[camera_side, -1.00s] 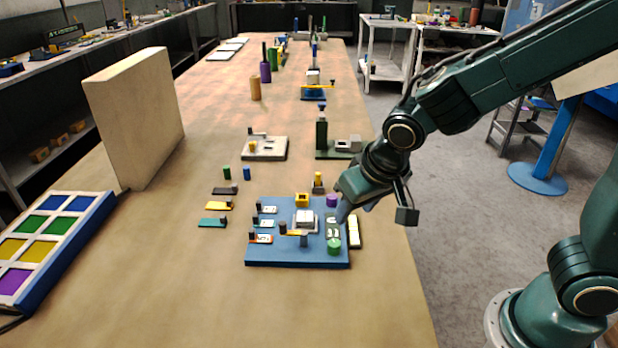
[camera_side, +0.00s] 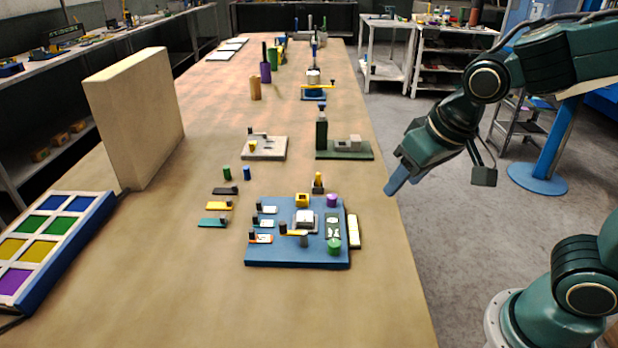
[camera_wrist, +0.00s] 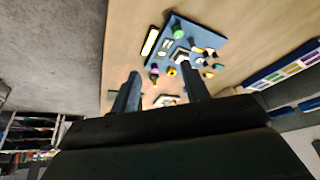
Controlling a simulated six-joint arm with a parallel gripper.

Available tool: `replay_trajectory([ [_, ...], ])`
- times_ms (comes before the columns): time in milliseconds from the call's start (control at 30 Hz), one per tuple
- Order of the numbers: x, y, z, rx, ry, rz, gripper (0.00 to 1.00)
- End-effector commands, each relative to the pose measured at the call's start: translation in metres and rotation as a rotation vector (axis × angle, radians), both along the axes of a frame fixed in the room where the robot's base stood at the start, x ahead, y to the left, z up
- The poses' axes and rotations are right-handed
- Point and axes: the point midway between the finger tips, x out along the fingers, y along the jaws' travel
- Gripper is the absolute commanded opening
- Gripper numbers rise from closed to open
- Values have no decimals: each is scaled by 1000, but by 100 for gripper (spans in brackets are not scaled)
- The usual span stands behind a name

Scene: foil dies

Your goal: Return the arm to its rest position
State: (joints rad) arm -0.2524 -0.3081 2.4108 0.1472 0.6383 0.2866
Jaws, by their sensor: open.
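My gripper (camera_side: 392,184) is in the air just off the right edge of the table in the side view, clear of everything. In the wrist view its two fingers (camera_wrist: 160,80) stand well apart with nothing held between them. The blue board (camera_side: 262,254) lies on the table to the left of my gripper. It carries a green cylinder (camera_side: 334,247), a purple cylinder (camera_side: 332,200), a yellow block (camera_side: 302,199), a grey-white block in the middle and small tagged pieces at its left. The board also shows in the wrist view (camera_wrist: 213,42).
A tall beige panel (camera_side: 140,115) and a tray of coloured squares (camera_side: 40,250) stand at the left. A green stand (camera_side: 322,133) and a cream plate (camera_side: 264,155) sit behind the board. Open floor (camera_side: 450,250) lies right of the table.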

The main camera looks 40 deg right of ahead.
Motion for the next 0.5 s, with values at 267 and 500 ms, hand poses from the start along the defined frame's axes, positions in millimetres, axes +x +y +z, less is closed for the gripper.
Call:
replay_trajectory([
  [267,-46,-24,29,-6,-42,56,46],
  [500,-82,-35,40,-30,-70,111,46],
])
